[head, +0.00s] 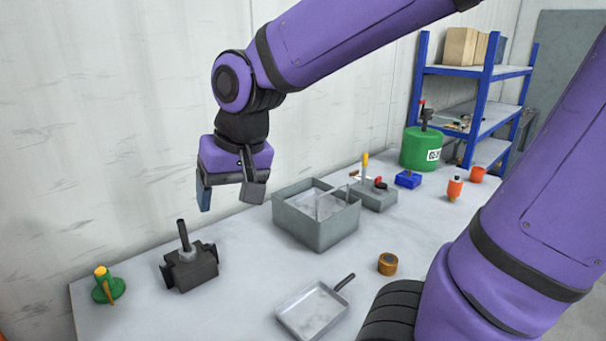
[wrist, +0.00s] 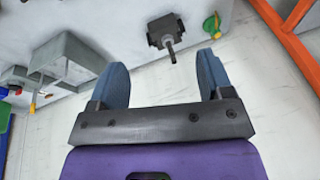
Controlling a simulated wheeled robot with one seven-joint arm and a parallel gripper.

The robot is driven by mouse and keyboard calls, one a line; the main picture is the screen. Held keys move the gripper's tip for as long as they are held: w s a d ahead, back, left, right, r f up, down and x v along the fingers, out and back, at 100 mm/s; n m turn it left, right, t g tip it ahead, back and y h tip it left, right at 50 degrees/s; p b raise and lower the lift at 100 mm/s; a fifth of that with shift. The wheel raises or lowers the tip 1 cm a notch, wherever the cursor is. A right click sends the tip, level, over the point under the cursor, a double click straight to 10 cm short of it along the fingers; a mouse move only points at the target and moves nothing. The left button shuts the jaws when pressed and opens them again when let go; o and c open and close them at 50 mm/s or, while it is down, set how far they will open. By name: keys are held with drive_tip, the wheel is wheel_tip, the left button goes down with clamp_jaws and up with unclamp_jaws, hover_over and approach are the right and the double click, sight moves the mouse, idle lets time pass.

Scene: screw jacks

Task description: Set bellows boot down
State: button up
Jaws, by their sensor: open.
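My gripper (head: 229,194) is open and hangs in the air over the back left part of the table, near the wall. Nothing is between its fingers; the wrist view also shows the open gripper (wrist: 164,68) empty. A dark block with an upright screw post (head: 190,264) stands on the table below and left of the gripper; it also shows in the wrist view (wrist: 164,35), beyond the fingertips. I cannot tell for sure which thing is the bellows boot. A small copper-brown round piece (head: 387,264) stands alone on the table at the front right.
A grey open bin (head: 318,232) stands right of the gripper. A shallow pan (head: 311,309) lies in front. A green and yellow piece (head: 107,287) is at far left. A green canister (head: 420,149) and orange pieces (head: 454,190) stand at the back right, near a blue shelf (head: 487,85).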

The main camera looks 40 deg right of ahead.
drive_tip(key=s+d+r+n+t+h, duration=0.1)
drive_tip(key=s+d+r+n, duration=0.1)
drive_tip(key=s+d+r, duration=0.2)
drive_tip(key=shift+s+d+t, duration=0.4)
drive_tip(key=shift+s+d, duration=1.2)
drive_tip(key=shift+s, duration=1.05)
